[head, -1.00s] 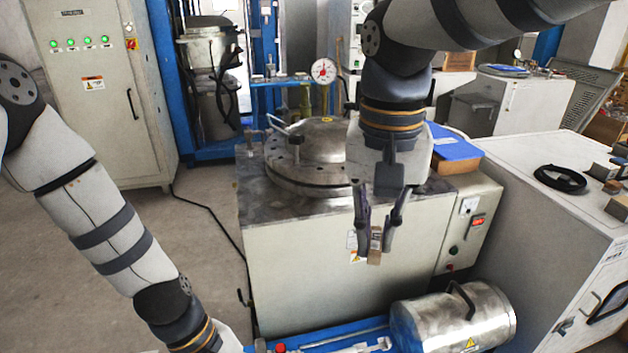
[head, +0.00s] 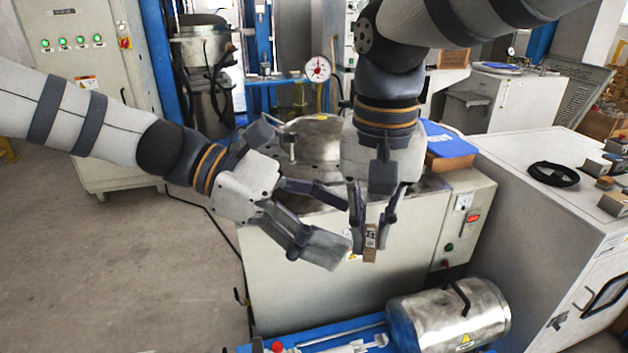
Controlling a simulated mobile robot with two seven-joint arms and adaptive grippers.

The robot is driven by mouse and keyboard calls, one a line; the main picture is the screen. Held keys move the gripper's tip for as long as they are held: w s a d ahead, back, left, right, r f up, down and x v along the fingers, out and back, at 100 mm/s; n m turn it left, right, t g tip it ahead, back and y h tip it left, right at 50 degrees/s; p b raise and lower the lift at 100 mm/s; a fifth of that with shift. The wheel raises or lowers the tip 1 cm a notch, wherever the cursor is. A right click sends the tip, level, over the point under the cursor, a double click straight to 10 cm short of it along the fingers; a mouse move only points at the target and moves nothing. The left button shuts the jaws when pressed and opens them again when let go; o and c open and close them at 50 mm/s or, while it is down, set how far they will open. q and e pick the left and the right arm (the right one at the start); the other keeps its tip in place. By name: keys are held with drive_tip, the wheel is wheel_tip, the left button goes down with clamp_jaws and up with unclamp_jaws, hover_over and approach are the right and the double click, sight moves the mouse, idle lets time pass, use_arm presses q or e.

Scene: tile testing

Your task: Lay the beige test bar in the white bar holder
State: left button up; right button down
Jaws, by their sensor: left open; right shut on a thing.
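The beige test bar (head: 370,242), small and tan with a printed label on its face, hangs upright in my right gripper (head: 371,238). The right gripper points down and is shut on the bar, whose lower end shows below the fingertips. My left gripper (head: 343,230) is open, with its fingers pointing right toward the bar. Its fingertips are close to the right gripper's left finger; whether they touch cannot be told. I cannot pick out the white bar holder in this view.
A machine with a round metal lid (head: 318,140) stands behind the grippers. A metal cylinder (head: 460,315) lies on a blue base (head: 400,335) below. A white cabinet (head: 540,190) at right bears a black cable coil (head: 557,175) and several small blocks. Floor is clear at left.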

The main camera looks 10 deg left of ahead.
sight(373, 242)
use_arm(q)
drive_tip(key=x, duration=0.4)
drive_tip(key=shift+d, duration=0.15)
drive_tip(key=c, duration=1.2)
drive_tip(key=shift+s, duration=0.15)
drive_tip(key=shift+c, duration=0.6)
use_arm(e)
drive_tip(key=c, duration=1.5)
unclamp_jaws()
drive_tip(key=shift+w, duration=0.1)
drive_tip(key=shift+c, duration=0.2)
drive_tip(key=shift+r, duration=0.1)
